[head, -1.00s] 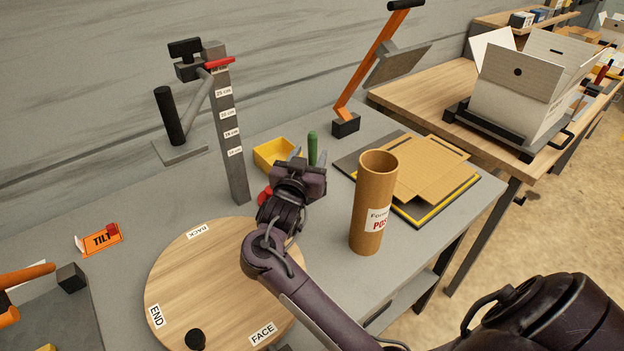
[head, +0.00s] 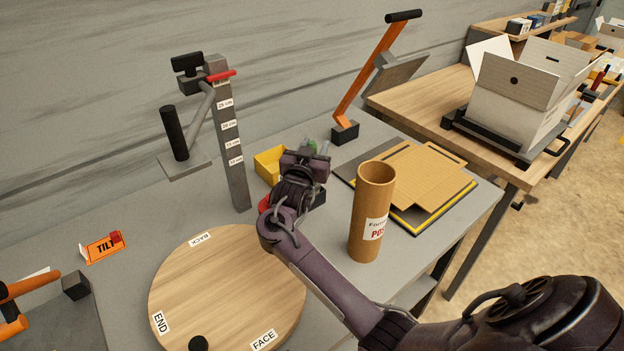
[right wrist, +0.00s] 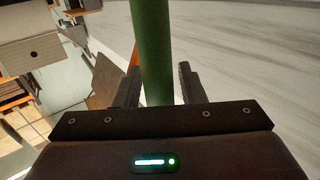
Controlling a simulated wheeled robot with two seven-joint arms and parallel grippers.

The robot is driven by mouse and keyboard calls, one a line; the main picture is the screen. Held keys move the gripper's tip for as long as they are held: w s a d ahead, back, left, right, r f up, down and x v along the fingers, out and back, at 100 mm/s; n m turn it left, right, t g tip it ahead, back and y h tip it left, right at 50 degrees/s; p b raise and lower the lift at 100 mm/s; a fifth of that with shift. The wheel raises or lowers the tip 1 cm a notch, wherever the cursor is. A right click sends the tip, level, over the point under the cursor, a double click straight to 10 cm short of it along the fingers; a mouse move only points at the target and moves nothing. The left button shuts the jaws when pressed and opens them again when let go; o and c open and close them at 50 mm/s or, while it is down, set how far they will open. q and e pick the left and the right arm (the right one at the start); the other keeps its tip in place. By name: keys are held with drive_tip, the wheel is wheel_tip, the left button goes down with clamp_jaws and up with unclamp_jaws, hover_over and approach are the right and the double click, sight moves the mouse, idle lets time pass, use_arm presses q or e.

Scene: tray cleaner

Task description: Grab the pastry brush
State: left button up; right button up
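A green upright handle (right wrist: 152,50) runs between the fingers in the right wrist view. In the head view, only a bit of green (head: 323,148) shows behind my right gripper (head: 312,150). It may be the pastry brush's handle; no bristles show. My right gripper also shows in the right wrist view (right wrist: 160,88), with its fingers apart on either side of the handle. A gap shows at the right finger; contact at the left is unclear. My left gripper is out of view.
A yellow bin (head: 270,165) is left of the gripper, beside a grey measuring post (head: 231,150). A cardboard tube (head: 369,215) stands close on the right. A round wooden board (head: 225,290) lies in front. An orange lever (head: 370,75) rises behind.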

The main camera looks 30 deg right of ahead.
clamp_jaws()
drive_tip(key=shift+r, duration=0.1)
